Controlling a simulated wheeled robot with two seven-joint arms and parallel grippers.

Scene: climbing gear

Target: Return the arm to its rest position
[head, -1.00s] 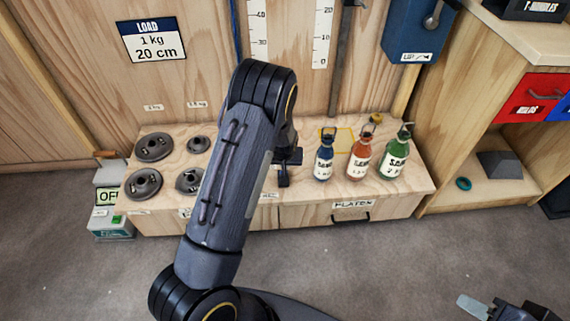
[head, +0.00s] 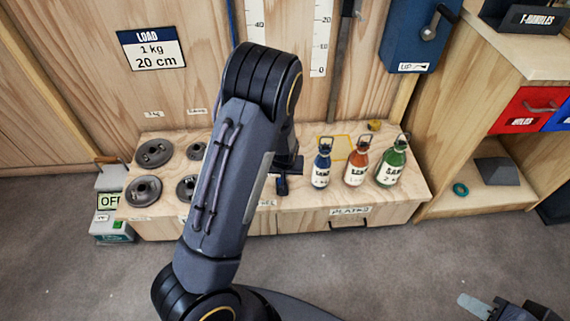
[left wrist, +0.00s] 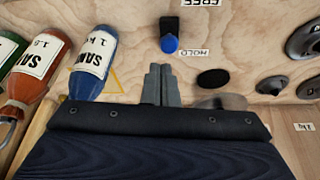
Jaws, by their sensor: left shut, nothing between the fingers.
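My left arm crosses the middle of the head view, its elbow high and its forearm pointing down behind it toward the bench. In the left wrist view my left gripper (left wrist: 162,78) is shut and empty, with its fingertips over the wooden bench (left wrist: 225,50). A black block with a blue knob (left wrist: 169,44) lies just beyond the fingertips in that view. In the head view the left fingers cannot be made out clearly. My right gripper (head: 492,308) shows at the bottom right corner, partly cut off, away from the bench; its jaw state is unclear.
Blue (head: 321,168), orange (head: 356,166) and green (head: 392,167) sand bottles stand on the bench's right half. Several dark weight plates (head: 154,153) lie on the left. A blue crank box (head: 420,35) hangs above. A shelf unit (head: 470,203) stands right. The front floor looks clear.

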